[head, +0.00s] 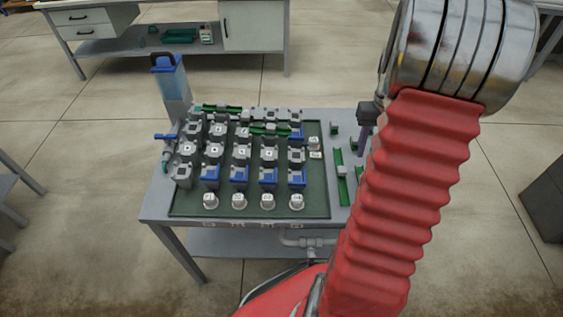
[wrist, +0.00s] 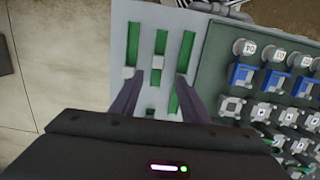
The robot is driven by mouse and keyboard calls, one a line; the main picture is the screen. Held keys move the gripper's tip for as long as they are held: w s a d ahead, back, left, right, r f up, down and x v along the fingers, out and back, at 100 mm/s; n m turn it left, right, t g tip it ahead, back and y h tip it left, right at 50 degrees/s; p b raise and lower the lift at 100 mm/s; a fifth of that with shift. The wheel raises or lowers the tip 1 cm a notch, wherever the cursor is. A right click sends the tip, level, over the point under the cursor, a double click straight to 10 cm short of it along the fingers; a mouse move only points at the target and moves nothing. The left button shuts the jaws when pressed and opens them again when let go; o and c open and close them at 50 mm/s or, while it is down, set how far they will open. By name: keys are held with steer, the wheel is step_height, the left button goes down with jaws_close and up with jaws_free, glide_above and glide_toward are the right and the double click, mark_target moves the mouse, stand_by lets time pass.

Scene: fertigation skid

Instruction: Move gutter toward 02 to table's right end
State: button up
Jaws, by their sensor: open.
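My gripper (wrist: 160,78) is open above the bare grey strip at the table's right end, nothing clearly held. A long green gutter (wrist: 187,48) with a pale block lies beside the right finger, nearest the numbered caps; it also shows in the head view (head: 340,185). A second long green gutter (wrist: 133,42), with a pale block (wrist: 129,72), lies by the left finger. One cap (wrist: 245,48) in the wrist view has a label I cannot read surely. My red arm hides part of this area in the head view.
The table (head: 157,206) carries a dark green mat (head: 318,190) crowded with grey and blue blocks and white caps. A blue-topped clear column (head: 171,85) stands at the back left. A bench (head: 255,25) is behind. Bare floor lies beyond the table's end.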

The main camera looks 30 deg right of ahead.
steer(key=w+a+r+n+t+h, duration=0.1)
steer(key=w+a+r, duration=0.1)
steer(key=a+r, duration=0.55)
steer(key=w+a+r+n+t, duration=0.2)
steer(key=a+r, duration=0.2)
steer(key=a, duration=0.7)
steer(key=s+a+r+n+t, duration=0.1)
steer(key=s+a+r, duration=0.1)
steer(key=a, duration=0.7)
steer(key=s+a+r+n+t, duration=0.2)
steer(key=s+a, duration=0.3)
steer(key=a, duration=0.4)
steer(key=shift+s+a+r+y, duration=0.25)
steer(key=shift+a+r+y, duration=0.05)
steer(key=shift+r, duration=0.15)
